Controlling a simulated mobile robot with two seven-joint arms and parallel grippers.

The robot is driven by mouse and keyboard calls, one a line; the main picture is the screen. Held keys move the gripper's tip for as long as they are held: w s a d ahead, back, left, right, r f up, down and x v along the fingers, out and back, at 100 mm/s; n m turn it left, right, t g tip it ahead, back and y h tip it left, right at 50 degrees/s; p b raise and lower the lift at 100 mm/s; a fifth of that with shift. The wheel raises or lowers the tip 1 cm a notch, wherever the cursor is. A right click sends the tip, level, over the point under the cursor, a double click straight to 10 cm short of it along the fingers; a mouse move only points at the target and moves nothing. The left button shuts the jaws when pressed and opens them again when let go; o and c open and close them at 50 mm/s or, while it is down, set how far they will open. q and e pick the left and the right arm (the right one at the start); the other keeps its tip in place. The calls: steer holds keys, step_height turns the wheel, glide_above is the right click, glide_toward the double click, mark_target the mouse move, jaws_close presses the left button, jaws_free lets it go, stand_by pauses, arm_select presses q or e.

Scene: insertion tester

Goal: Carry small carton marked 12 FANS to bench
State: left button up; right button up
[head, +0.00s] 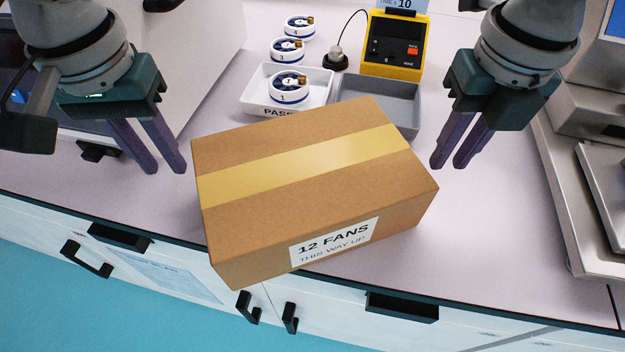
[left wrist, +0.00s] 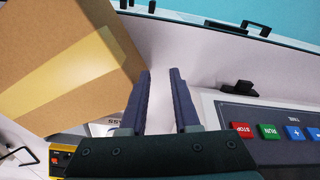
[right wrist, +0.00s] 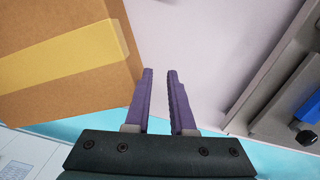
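The carton (head: 310,190) is brown cardboard with a yellow tape band and a white label reading 12 FANS, THIS WAY UP. It sits upright and slightly turned at the front of the bench (head: 490,220), its near side reaching over the front edge in the head view. My left gripper (head: 168,172) is beside its left end, fingers apart and empty. My right gripper (head: 447,166) is beside its right end, fingers a little apart and empty. The carton also shows in the left wrist view (left wrist: 80,100) and the right wrist view (right wrist: 60,85). Neither gripper clearly touches it.
Behind the carton stand a white PASS tray (head: 258,85) with a round fan part, a grey tray (head: 405,105), more round parts (head: 287,50) and a yellow tester (head: 392,45). Machines flank the bench: one with buttons (left wrist: 268,132) at left, a metal one (head: 575,190) at right.

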steer(key=shift+o, duration=0.3)
arm_select(q)
step_height(320, 180, up, 12)
steer(key=shift+s, duration=0.45)
arm_select(e)
step_height(320, 180, up, 12)
steer(key=shift+s, duration=0.45)
